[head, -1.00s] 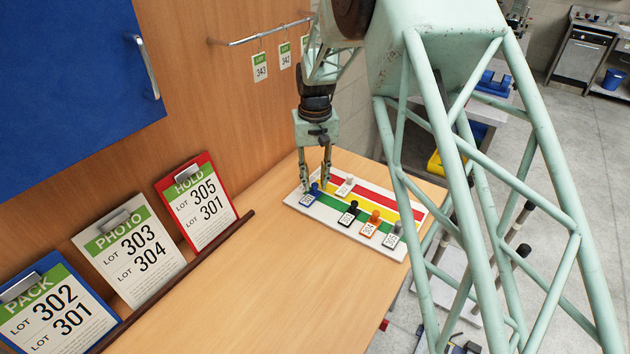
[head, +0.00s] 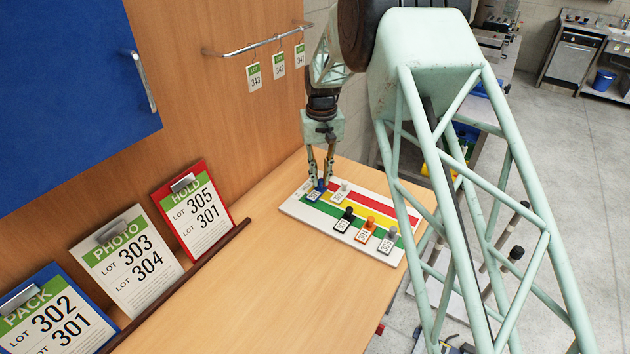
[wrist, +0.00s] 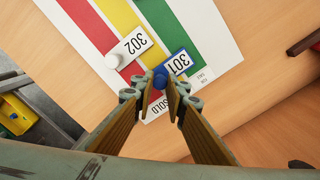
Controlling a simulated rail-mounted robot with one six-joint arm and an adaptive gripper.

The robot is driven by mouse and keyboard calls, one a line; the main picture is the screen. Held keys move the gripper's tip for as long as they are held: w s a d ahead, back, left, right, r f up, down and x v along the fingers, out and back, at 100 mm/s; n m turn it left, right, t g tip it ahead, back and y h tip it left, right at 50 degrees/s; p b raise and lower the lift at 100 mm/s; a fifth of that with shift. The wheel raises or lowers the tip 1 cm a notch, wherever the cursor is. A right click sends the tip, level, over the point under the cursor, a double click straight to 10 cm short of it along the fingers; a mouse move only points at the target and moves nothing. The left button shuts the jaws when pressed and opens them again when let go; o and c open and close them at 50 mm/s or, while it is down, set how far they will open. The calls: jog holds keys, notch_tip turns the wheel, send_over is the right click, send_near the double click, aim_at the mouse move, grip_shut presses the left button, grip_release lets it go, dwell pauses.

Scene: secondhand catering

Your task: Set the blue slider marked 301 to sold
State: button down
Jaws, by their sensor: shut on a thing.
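The white slider board (head: 291,207) lies on the wooden counter, with red, yellow and green bands. The blue slider marked 301 (head: 314,195) is at the board's left end; its tag (wrist: 177,64) lies at the green band's edge. Its round blue knob (wrist: 160,73) is around the yellow band, partly hidden. My gripper (head: 320,181) is shut on this knob, with a finger on each side (wrist: 160,84). The SOLD word (wrist: 147,108) is printed beside the red band's end. The white slider marked 302 (wrist: 128,48) sits close by, its knob on the red band.
Black (head: 344,222), orange (head: 367,231) and grey (head: 387,240) sliders stand along the board's green side. PACK (head: 52,318), PHOTO (head: 130,255) and HOLD (head: 196,213) clipboards lean at the wall. Tags hang from a rail (head: 255,47) above. The counter's front is clear.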

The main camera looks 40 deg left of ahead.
jog(key=shift+w+a+r+p, duration=0.1)
jog(key=shift+w+a+p, duration=0.15)
jog(key=shift+w, duration=0.8)
jog(key=shift+w+a+p, duration=0.1)
jog(key=shift+w+p, duration=0.1)
jog(key=shift+w, duration=0.85)
jog(key=c, duration=2.6)
grip_release()
jog(key=shift+w, duration=0.15)
jog(key=shift+o, duration=0.2)
jog(key=shift+d, duration=0.1)
jog(key=shift+r, duration=0.25)
notch_tip(320, 180, up, 11)
jog(key=shift+r, duration=0.2)
